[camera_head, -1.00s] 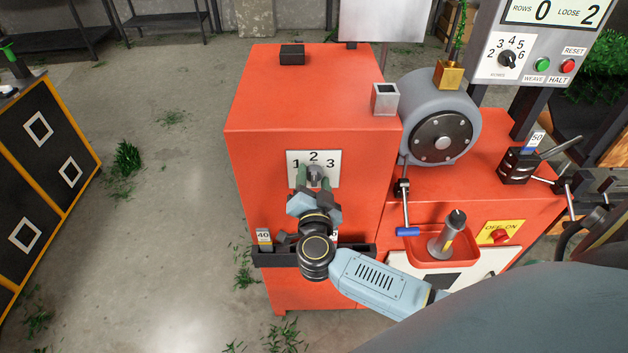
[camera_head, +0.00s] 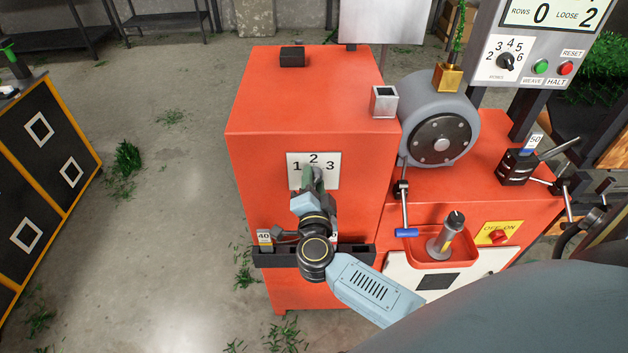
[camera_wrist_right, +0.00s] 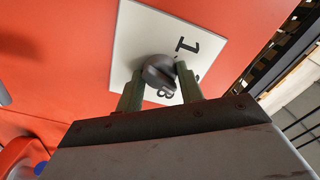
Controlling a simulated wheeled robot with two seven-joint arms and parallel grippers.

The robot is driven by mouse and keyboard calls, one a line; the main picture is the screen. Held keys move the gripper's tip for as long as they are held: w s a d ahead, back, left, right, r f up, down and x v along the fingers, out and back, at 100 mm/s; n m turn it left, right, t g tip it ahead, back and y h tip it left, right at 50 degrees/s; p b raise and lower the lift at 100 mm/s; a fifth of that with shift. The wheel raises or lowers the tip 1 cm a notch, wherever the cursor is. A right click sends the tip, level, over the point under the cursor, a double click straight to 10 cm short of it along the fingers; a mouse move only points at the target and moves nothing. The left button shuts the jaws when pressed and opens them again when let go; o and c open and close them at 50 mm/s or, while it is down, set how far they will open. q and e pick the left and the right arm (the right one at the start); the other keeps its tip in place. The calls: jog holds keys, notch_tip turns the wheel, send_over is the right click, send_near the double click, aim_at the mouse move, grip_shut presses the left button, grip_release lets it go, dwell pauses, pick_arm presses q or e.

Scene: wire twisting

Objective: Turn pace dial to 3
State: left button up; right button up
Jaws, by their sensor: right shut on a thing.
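The pace dial is a grey knob on a white plate (camera_head: 325,159) marked 1, 2 and 3, on the front of the orange cabinet. In the right wrist view the dark knob (camera_wrist_right: 157,70) sits between the green fingers of my right gripper (camera_wrist_right: 158,82), which is shut on it. In the head view my right gripper (camera_head: 313,178) covers most of the knob, so I cannot tell which number it points to. The wrist view shows the 1 clearly and another numeral partly behind a finger. My left gripper is not in view.
A dark rack (camera_head: 359,255) with a 40 tag runs below the dial, close under my right wrist. A grey drum (camera_head: 425,95), a blue-tipped lever (camera_head: 406,232) and a red tray (camera_head: 412,250) with a grey peg are to the right.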

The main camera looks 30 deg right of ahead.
jog(key=m, duration=0.3)
jog(key=shift+f+m, duration=0.1)
jog(key=shift+m, duration=0.3)
jog(key=m, duration=0.4)
jog(key=shift+m+b, duration=0.3)
jog(key=o, duration=1)
jog(key=b+v, duration=0.1)
jog(key=v, duration=1.2)
jog(key=shift+a, duration=0.2)
jog(key=shift+s, duration=0.1)
